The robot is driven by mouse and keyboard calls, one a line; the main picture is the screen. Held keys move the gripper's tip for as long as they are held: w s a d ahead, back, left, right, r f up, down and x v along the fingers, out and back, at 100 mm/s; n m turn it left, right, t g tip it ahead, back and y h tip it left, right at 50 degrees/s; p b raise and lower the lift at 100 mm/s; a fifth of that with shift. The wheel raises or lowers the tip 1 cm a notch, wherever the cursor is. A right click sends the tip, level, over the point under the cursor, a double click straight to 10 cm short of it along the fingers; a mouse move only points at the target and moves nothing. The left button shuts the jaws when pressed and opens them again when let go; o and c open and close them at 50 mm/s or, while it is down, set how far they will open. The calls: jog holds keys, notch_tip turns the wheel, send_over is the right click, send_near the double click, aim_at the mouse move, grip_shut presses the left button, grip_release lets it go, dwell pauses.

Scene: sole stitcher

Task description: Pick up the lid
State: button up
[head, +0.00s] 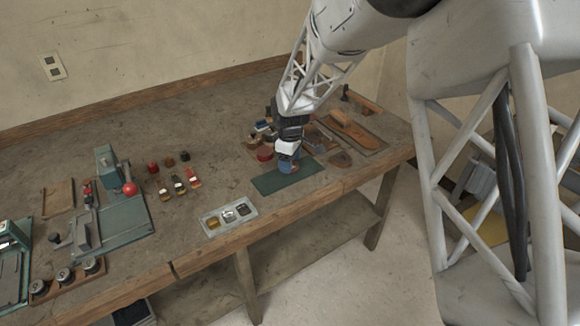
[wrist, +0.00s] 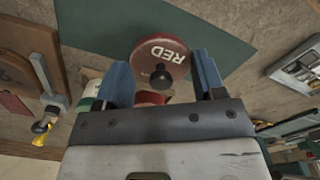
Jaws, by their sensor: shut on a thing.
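In the head view my gripper (head: 287,168) is over the far edge of the green mat (head: 284,182), and the lid cannot be made out there. Another red part (wrist: 150,98) shows partly below the lid in the wrist view; the gripper hides much of it.
A red round tin (head: 265,154) and small containers stand just left of my gripper. A metal tray with three wells (head: 228,214) lies near the front edge. The mat's near part is clear.

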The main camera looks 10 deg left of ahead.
jog(key=s+d, duration=0.3)
jog(key=s, duration=0.4)
jog(key=s+d+r, duration=0.1)
jog(key=s+d, duration=0.3)
jog(key=s, duration=0.3)
jog(key=shift+s+r, duration=0.2)
jog(key=shift+r, duration=0.1)
jog(key=shift+w+a, duration=0.1)
notch_tip(320, 180, up, 5)
send_over(265, 151)
dwell(0.4)
jog(key=shift+f, duration=0.15)
dwell(0.4)
jog(key=shift+f, duration=3)
jog(key=shift+f, duration=0.2)
dwell(0.5)
